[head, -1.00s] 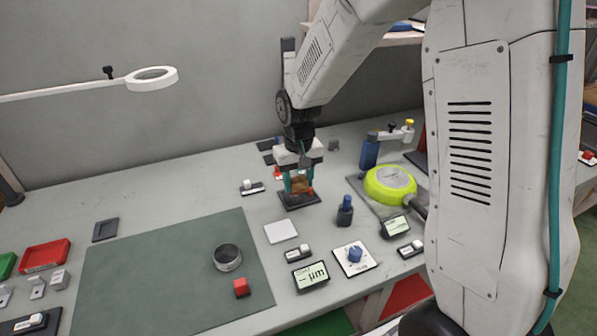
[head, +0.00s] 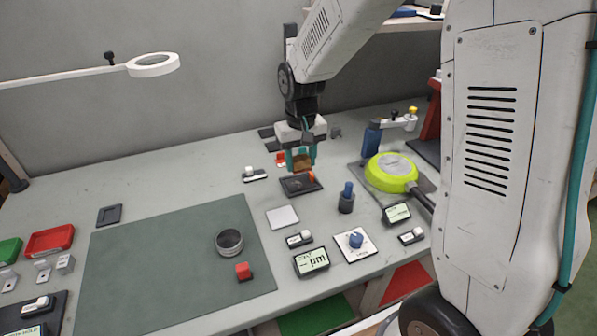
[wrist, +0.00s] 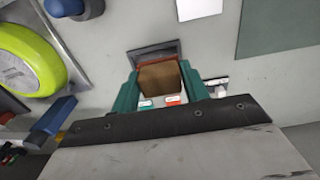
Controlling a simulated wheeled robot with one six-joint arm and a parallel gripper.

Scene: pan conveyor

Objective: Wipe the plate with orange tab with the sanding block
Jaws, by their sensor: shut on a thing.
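My gripper (head: 302,160) is shut on the sanding block, a brown block (head: 302,163) between its teal fingers. The block also shows in the wrist view (wrist: 160,80), with a reddish strip along one edge. The plate with the orange tab (head: 300,187) is a dark square on the bench, and its orange tab (head: 311,177) stands near the far right side. The block is at the plate's far edge in the head view. I cannot tell whether it touches the plate. In the wrist view the block and fingers hide part of the dark plate (wrist: 150,51).
A pale square plate (head: 283,217) lies in front. A dark pot with a blue top (head: 347,198) and a lime round device (head: 391,172) stand to the right. A small white-and-black block (head: 254,175) is to the left. The green mat (head: 165,260) is mostly clear.

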